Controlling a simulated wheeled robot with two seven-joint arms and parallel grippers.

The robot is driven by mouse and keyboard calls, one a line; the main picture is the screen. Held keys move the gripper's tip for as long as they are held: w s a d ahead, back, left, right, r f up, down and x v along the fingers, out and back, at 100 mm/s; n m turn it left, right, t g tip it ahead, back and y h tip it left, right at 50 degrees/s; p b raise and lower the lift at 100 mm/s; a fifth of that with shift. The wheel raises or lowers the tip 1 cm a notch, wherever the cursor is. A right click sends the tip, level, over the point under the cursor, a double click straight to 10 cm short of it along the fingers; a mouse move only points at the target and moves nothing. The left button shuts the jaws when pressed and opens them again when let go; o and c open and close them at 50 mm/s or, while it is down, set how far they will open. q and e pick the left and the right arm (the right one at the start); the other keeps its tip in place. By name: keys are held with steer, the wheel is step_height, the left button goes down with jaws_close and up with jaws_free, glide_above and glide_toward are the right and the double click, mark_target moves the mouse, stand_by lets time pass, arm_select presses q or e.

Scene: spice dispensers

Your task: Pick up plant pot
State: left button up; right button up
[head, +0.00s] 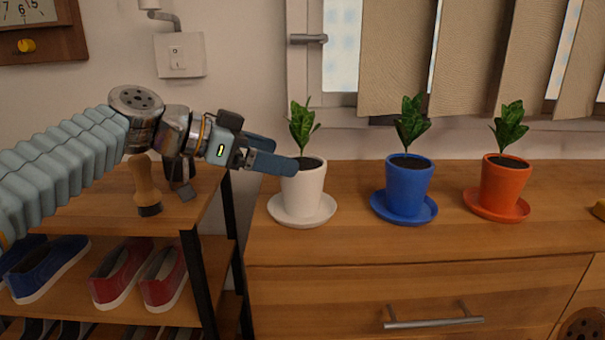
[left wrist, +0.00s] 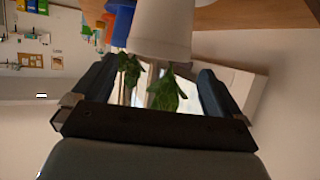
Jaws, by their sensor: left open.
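Three plant pots with green leafy plants stand on saucers on the wooden dresser: a white pot (head: 303,190), a blue pot (head: 407,188) and an orange-red pot (head: 502,183). My left gripper (head: 285,155) reaches in from the left at the height of the white pot's rim. Its fingers are apart, and one overlaps the rim in the head view. In the left wrist view the white pot (left wrist: 162,30) and its plant (left wrist: 166,95) show beyond and between the open fingers (left wrist: 152,85). I cannot tell whether a finger touches the pot. My right gripper is not in view.
The white saucer (head: 301,213), blue saucer (head: 404,210) and orange saucer (head: 497,208) rest on the dresser top (head: 350,243). A shoe rack (head: 205,215) stands at the left, with a wooden-handled brush (head: 146,185) on top. Vertical blinds (head: 460,60) hang behind.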

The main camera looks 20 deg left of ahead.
mark_target(303, 162)
arm_select(q)
steer(key=x, duration=0.6)
steer(key=shift+d+f+p, duration=0.15)
steer(key=shift+d+p, duration=0.05)
steer(key=shift+p, duration=0.1)
steer(key=c, duration=1.2)
